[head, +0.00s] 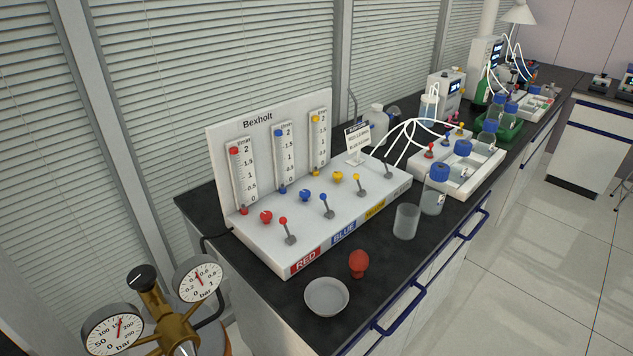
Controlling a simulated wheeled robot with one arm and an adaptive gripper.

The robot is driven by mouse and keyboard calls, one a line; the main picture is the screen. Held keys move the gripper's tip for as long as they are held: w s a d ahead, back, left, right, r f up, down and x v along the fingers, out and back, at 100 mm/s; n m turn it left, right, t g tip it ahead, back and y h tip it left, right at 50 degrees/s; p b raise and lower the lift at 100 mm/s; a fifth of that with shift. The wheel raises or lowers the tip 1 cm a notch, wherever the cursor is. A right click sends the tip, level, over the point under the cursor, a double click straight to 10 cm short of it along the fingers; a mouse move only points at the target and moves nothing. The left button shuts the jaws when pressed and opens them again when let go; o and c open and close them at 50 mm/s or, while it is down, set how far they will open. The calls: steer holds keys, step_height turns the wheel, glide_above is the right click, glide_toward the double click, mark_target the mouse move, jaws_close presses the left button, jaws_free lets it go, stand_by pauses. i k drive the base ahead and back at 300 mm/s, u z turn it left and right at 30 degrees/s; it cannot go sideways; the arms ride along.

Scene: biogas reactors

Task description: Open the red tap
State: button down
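A white Bexholt flow panel (240,142) stands on the dark bench, with three upright scale tubes. Its sloped base has a RED label (306,261) at the left front. Above that label are a round red knob (266,217) and a grey lever with a red ball tip (288,232). The lever stands upright, leaning slightly; I cannot tell from this view whether it is open or shut. The leftmost tube (240,180) has a red marker near its top. My gripper is not in view.
Blue (325,208) and yellow (361,187) levers stand to the right on the same base. A clear beaker (406,221), a red rubber bulb (359,263) and a shallow dish (326,297) are in front. A gas cylinder's gauges (113,331) rise at lower left.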

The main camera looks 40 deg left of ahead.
mark_target(282, 220)
steer(key=i, duration=0.5)
steer(key=u, duration=3.25)
steer(key=i, duration=0.5)
steer(key=z, duration=0.05)
